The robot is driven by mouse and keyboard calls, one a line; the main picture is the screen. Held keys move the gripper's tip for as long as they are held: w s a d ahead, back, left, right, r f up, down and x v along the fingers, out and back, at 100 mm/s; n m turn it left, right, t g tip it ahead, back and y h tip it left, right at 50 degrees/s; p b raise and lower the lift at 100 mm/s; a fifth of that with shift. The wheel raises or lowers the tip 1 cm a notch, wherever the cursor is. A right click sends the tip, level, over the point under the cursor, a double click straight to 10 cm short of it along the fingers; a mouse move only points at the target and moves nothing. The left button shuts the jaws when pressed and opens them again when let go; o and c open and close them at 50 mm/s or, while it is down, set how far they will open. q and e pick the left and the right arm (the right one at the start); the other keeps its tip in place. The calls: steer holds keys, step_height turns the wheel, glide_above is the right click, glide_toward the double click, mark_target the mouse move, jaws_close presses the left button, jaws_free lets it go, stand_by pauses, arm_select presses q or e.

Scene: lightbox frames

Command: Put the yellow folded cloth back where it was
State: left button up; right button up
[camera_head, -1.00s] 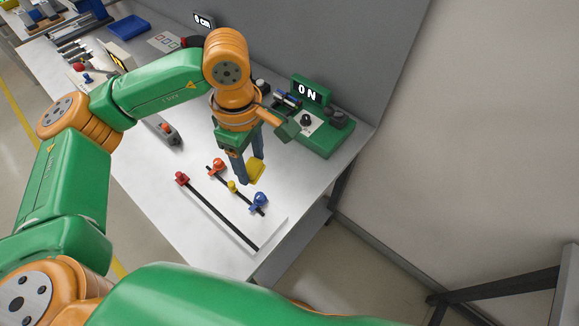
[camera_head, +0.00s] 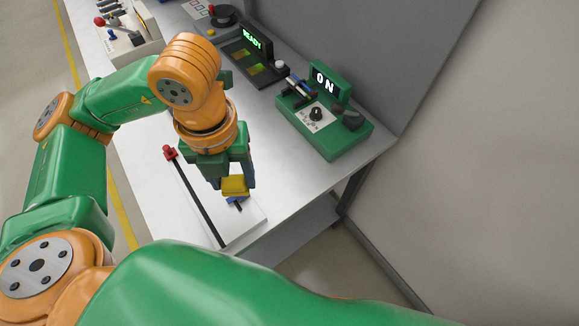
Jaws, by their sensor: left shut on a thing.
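The yellow folded cloth (camera_head: 235,187) is small and block-like in the head view. My left gripper (camera_head: 232,182) points down and is shut on it. A bit of blue and a dark rail show just below the cloth. I cannot tell how high the cloth is above the board. The wrist hides part of the board. My right gripper is not in view.
Bare table (camera_head: 281,170) lies right of the gripper. A grey wall rises behind the table.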

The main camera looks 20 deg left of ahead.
arm_select(q)
steer(key=shift+s+f+n, duration=0.1)
steer(key=shift+f+n, duration=0.05)
steer(key=shift+n, duration=0.65)
steer(key=shift+f+n, duration=0.1)
steer(key=shift+n, duration=0.2)
steer(key=w+d+f, duration=0.1)
steer(key=w+f, duration=0.2)
steer(key=w, duration=0.1)
steer(key=w+d+f+p, duration=0.1)
steer(key=w+d+f, duration=0.1)
steer(key=w+f, duration=0.1)
steer(key=w+d+f+p, duration=0.1)
steer(key=w+f, duration=0.2)
steer(key=w, duration=0.2)
steer(key=shift+w+d+f, duration=0.2)
steer(key=shift+w+d, duration=0.05)
steer(key=shift+d, duration=0.05)
step_height(320, 180, down, 3)
steer(key=shift+r+p, duration=0.2)
steer(key=shift+p, duration=0.75)
steer(key=shift+f, duration=0.35)
steer(key=shift+w+f, duration=0.1)
steer(key=shift+f, duration=0.1)
steer(key=o, duration=1.2)
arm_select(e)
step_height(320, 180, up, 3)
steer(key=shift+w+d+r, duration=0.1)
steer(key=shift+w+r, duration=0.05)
